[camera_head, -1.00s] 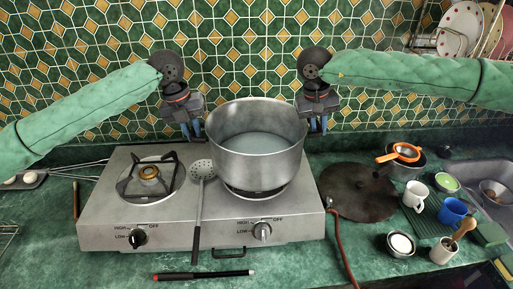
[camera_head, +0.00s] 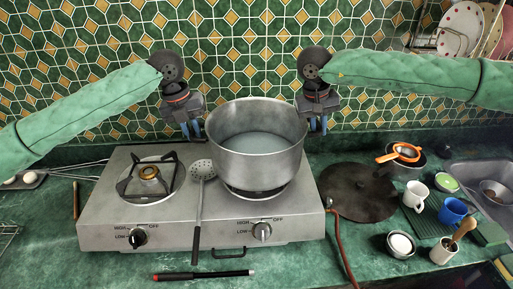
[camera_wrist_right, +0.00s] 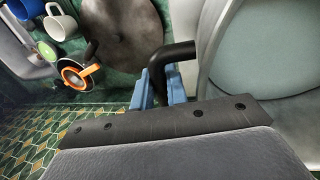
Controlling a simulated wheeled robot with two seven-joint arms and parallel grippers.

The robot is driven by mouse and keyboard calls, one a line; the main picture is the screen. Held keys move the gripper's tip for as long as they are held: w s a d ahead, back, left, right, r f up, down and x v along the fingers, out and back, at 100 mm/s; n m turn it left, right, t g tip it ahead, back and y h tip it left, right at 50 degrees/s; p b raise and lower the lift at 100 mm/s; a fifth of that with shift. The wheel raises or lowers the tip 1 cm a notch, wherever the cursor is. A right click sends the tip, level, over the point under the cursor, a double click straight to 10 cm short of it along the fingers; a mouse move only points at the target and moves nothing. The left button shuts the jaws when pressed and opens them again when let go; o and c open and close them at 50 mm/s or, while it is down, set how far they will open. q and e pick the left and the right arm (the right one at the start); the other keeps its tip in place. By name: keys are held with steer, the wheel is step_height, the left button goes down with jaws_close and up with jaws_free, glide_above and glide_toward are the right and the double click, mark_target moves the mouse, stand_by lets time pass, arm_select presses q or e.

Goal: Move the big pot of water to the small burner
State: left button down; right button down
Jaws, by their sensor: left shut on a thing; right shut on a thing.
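The big steel pot (camera_head: 256,165) with water (camera_head: 258,142) is upright over the right burner (camera_head: 256,191), which it mostly hides. The small burner (camera_head: 149,173), with a brass cap and black grate, is bare at the left of the hotplate (camera_head: 105,210). My left gripper (camera_head: 196,130) is shut at the pot's left side; the handle there is hidden. My right gripper (camera_head: 318,124) is at the pot's right side. In the right wrist view its blue fingers (camera_wrist_right: 162,94) are shut on the pot's black handle (camera_wrist_right: 172,58). I cannot tell whether the pot touches its grate.
A skimmer (camera_head: 200,180) lies on the hotplate between the burners. A dark round lid (camera_head: 358,192) lies right of the hotplate. A red hose (camera_head: 338,240) runs down from its right side. Cups, a strainer (camera_head: 401,153) and a sink are further right.

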arm_select(q)
steer(key=shift+r, duration=0.2)
arm_select(e)
steer(key=shift+r, duration=0.15)
